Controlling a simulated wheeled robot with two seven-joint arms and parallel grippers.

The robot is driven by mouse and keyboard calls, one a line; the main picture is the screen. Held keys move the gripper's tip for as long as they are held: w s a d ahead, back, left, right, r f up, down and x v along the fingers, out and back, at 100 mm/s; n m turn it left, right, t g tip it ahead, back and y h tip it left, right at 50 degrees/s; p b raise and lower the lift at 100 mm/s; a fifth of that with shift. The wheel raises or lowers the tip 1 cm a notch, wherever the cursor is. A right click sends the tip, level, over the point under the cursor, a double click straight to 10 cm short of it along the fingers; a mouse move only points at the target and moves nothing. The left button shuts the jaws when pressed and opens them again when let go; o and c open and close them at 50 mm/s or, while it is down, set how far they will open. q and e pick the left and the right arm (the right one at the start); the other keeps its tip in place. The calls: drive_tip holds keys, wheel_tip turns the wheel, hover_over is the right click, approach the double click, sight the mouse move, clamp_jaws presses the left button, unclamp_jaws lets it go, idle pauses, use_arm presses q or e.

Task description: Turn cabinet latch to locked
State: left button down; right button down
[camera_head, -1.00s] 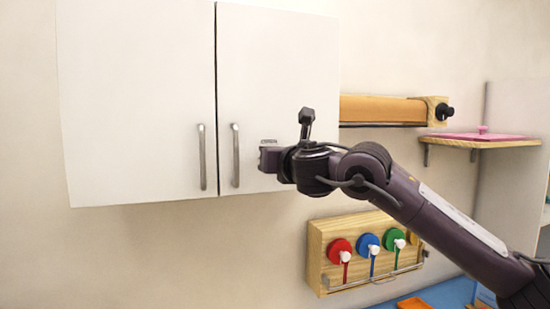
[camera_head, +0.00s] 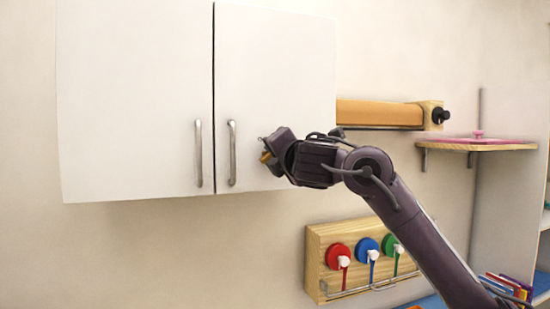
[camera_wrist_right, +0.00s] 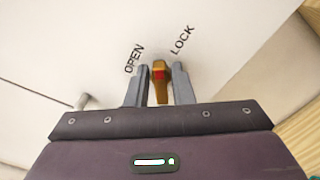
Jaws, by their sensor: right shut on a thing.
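The cabinet (camera_head: 275,60) is white with two doors and hangs on the wall. Its latch (camera_wrist_right: 159,82) is a small brass-coloured knob with a red mark, low on the right door. The dark word OPEN (camera_wrist_right: 134,59) is printed to its upper left and LOCK (camera_wrist_right: 182,40) to its upper right. In the wrist view the latch's upper end points between the two words. My right gripper (camera_wrist_right: 160,80) has its grey fingers on either side of the latch, shut on it. In the head view the gripper (camera_head: 265,150) is tilted at the door and hides most of the latch.
Two metal door handles (camera_head: 232,153) stand left of my gripper. A wooden rack with red, blue and green round pads (camera_head: 339,256) hangs below the cabinet. A wooden roll holder (camera_head: 380,113) and a shelf with a pink lid (camera_head: 478,140) are at the right.

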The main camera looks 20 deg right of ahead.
drive_tip(key=shift+d+f+m+b, duration=0.1)
drive_tip(key=shift+f+m+b, duration=0.1)
drive_tip(key=shift+m, duration=1.55)
drive_tip(key=shift+f+m+b, duration=0.15)
drive_tip(key=shift+m+b, duration=0.05)
drive_tip(key=shift+m, duration=1.55)
drive_tip(key=c, duration=1.4)
unclamp_jaws()
drive_tip(key=shift+c, duration=0.2)
drive_tip(key=s+b, duration=0.2)
drive_tip(key=s, duration=0.5)
drive_tip(key=shift+s+d+b, duration=0.15)
drive_tip(key=shift+s+b, duration=0.25)
